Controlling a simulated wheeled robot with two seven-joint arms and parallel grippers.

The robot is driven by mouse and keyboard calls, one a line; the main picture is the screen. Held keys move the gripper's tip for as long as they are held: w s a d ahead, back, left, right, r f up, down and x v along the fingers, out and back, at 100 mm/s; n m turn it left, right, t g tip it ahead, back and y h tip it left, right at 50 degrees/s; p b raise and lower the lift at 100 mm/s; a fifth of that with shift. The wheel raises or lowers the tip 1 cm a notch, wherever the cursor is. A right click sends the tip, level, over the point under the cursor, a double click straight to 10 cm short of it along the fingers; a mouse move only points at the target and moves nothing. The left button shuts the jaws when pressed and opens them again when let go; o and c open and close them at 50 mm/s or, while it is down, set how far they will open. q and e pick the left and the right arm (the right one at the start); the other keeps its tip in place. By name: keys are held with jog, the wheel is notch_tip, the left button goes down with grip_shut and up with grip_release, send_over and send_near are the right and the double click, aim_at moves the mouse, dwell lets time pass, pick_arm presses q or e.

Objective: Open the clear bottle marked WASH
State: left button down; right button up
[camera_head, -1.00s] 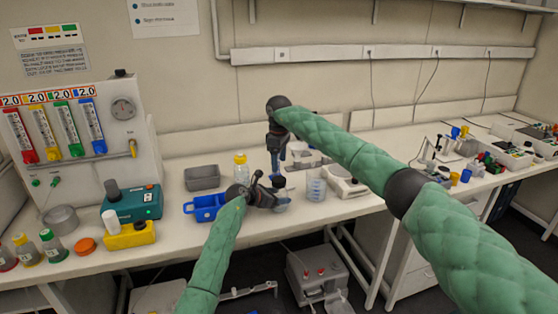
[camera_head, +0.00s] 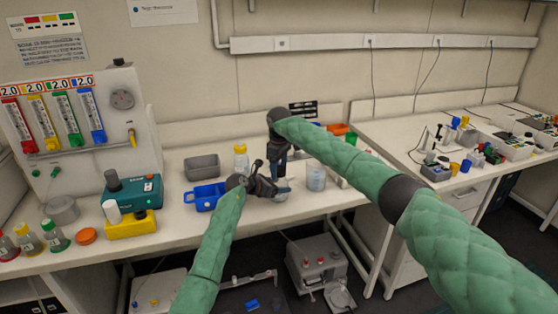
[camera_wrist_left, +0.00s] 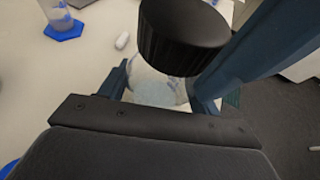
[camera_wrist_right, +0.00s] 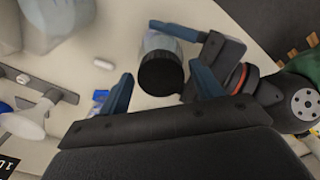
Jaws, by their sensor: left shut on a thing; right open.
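A clear bottle (camera_wrist_left: 155,88) with a ribbed black cap (camera_wrist_left: 185,38) stands between the fingers of my left gripper (camera_head: 284,187), which is shut on its body. The cap sits on the bottle's neck. In the right wrist view the cap (camera_wrist_right: 160,73) is seen from above, between the spread fingers of my right gripper (camera_wrist_right: 163,90). That gripper is open, with a gap on either side of the cap. In the head view my right gripper (camera_head: 279,166) points down just above the left one, and the bottle is mostly hidden. No WASH marking is readable.
A clear beaker (camera_head: 316,179) stands just right of the grippers. A yellow-capped bottle (camera_head: 241,160), a grey bin (camera_head: 202,167) and a blue rack (camera_head: 204,196) stand to the left. A small white piece (camera_wrist_right: 101,95) lies on the bench.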

jog(key=shift+f, duration=0.15)
jog(key=c, duration=1)
